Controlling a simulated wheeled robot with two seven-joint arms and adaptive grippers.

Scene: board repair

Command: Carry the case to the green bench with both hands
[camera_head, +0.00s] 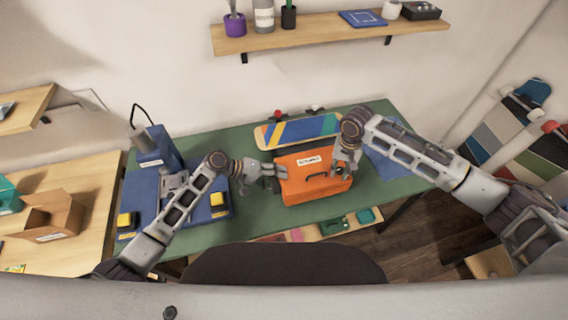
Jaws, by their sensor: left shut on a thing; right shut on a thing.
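The orange case (308,183) is at the middle of the green bench (250,215), in front of a striped skateboard deck. A white label is on its top. My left gripper (275,176) is shut on the case's left side. My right gripper (345,165) is shut on its right side, with the arm reaching over from the right. The fingertips are partly hidden against the case. I cannot tell whether the case rests on the bench or hangs just above it.
The striped deck (290,131) lies behind the case. A blue machine (158,150) and yellow-topped blocks (127,221) are on the bench's left. A wooden table (90,215) with an open cardboard box (55,217) adjoins at left. A shelf (330,33) hangs above.

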